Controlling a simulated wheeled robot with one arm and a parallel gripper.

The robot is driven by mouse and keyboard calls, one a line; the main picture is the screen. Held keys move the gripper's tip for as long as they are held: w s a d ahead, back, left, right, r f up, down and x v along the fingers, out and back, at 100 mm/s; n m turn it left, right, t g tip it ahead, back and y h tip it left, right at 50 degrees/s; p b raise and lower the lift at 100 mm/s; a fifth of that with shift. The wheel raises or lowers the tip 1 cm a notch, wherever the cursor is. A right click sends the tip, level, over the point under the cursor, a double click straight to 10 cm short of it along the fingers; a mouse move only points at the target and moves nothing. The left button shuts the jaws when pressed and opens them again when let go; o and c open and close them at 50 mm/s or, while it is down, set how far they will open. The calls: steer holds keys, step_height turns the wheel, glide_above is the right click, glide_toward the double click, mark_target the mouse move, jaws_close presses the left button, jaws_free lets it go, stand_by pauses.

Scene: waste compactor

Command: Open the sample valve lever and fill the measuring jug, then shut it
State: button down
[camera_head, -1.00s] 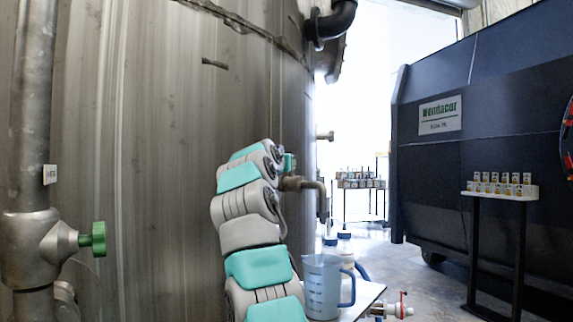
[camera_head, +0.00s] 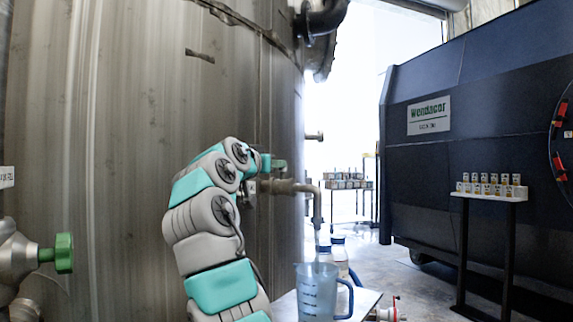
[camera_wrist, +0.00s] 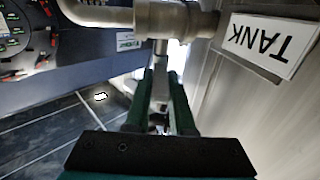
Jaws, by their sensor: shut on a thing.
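The sample valve (camera_head: 280,187) is a metal pipe on the tank wall, its spout bent down over the measuring jug. The valve body (camera_wrist: 172,18) fills the top of the wrist view, and a metal lever stem (camera_wrist: 160,62) runs from it between my fingers. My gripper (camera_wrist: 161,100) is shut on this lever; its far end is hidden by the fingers. In the head view my gripper (camera_head: 266,164) is at the valve, small and partly hidden by my wrist. The translucent blue measuring jug (camera_head: 312,295) stands upright under the spout; I cannot tell its liquid level.
A green handwheel (camera_head: 63,253) sticks out at left. A sample rack (camera_head: 492,187) stands before the dark compactor (camera_head: 430,85). A TANK label (camera_wrist: 266,42) is beside the valve.

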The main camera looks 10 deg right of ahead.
steer(key=shift+w+a+r+m+g+h+p, duration=0.15)
steer(key=shift+m+g+h+p, duration=0.25)
steer(key=shift+p, duration=0.25)
steer(key=shift+w+a+r+m+g+h+p, duration=0.15)
steer(key=shift+m+g+h+p, duration=0.15)
steer(key=shift+h+p, duration=0.25)
steer(key=shift+a+f+m+g+h+p, duration=0.15)
steer(key=shift+f+m+g+h+p, duration=0.15)
steer(key=shift+m+g+h+p, duration=0.25)
steer(key=c, duration=0.8)
jaws_free()
steer(key=shift+o, duration=0.2)
steer(key=b+v, duration=0.1)
steer(key=v, duration=0.7)
